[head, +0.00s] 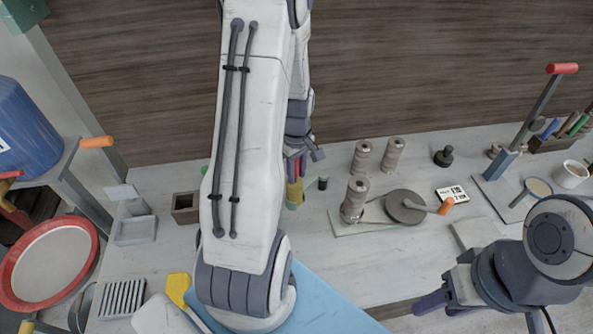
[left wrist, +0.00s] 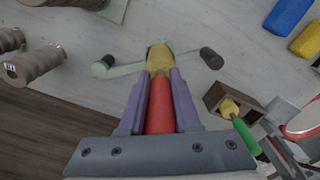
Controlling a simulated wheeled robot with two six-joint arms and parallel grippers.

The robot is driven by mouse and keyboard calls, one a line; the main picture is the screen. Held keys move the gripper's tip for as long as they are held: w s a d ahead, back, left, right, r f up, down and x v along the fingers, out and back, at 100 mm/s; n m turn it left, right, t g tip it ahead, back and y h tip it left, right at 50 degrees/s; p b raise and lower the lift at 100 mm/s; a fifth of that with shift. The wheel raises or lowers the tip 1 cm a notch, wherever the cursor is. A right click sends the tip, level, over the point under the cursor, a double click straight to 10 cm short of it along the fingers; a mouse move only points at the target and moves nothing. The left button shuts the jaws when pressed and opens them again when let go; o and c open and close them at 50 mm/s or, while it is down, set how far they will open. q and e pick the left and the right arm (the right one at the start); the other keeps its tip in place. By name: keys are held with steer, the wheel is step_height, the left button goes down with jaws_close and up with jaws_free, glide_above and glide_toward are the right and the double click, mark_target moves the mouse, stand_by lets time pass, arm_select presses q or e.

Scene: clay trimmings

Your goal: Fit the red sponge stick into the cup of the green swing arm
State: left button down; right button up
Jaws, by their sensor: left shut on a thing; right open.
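The red sponge stick (left wrist: 160,104) has a yellow sponge end (left wrist: 160,60). My left gripper (left wrist: 160,76) is shut on the red stick, its purple fingers on either side. In the head view my left gripper (head: 297,165) points down, partly hidden behind my arm, with the yellow end below it. The pale green swing arm (left wrist: 126,69) lies across behind the yellow end, with a dark knob (left wrist: 211,58) at one side. The sponge end overlaps the cup area; I cannot tell whether it is inside. My right gripper (head: 442,303) is open and empty at the lower right.
A wooden box (left wrist: 216,95) holds a green stick with a yellow end. Several ribbed clay-coloured cylinders (head: 394,154) stand near a grey disc (head: 405,206) with an orange-handled crank. A lever press (head: 532,112) stands at right. Bare table lies in front of the disc.

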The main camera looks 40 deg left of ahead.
arm_select(q)
steer(key=shift+f, duration=0.15)
steer(key=c, duration=0.6)
jaws_free()
steer(key=shift+r, duration=0.7)
step_height(320, 180, up, 10)
steer(key=shift+f+b, duration=0.2)
steer(key=shift+b, duration=0.65)
steer(key=shift+r, duration=0.7)
